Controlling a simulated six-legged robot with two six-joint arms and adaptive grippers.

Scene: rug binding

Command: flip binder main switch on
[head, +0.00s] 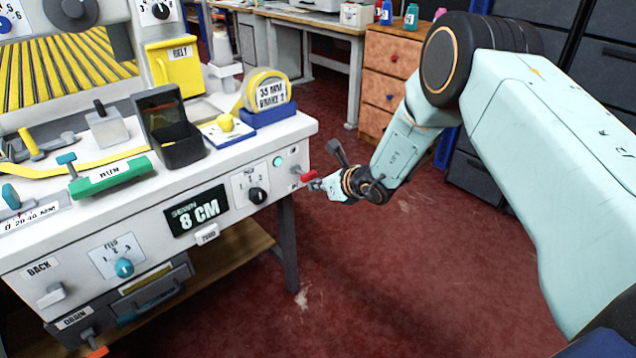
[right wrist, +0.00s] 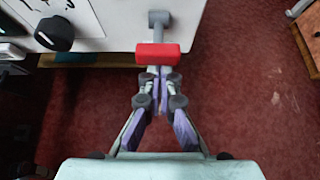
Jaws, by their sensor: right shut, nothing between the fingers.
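The main switch (head: 308,176) is a red-ended lever at the right end of the binder's white front panel (head: 225,245). In the right wrist view its red handle (right wrist: 158,54) sits at the end of a grey stem (right wrist: 159,25) that comes out of the panel. My right gripper (head: 317,184) is shut and empty, just right of the red handle. In the right wrist view its closed fingertips (right wrist: 157,72) lie right at the handle's near edge. I cannot tell whether they touch it. Small labels beside the lever are too small to read. My left gripper is not in view.
A black knob (head: 258,196) and a teal light (head: 278,161) are on the panel left of the lever. A tape holder (head: 265,92) and a black bin (head: 172,130) stand on the tabletop. Red floor right of the table is free.

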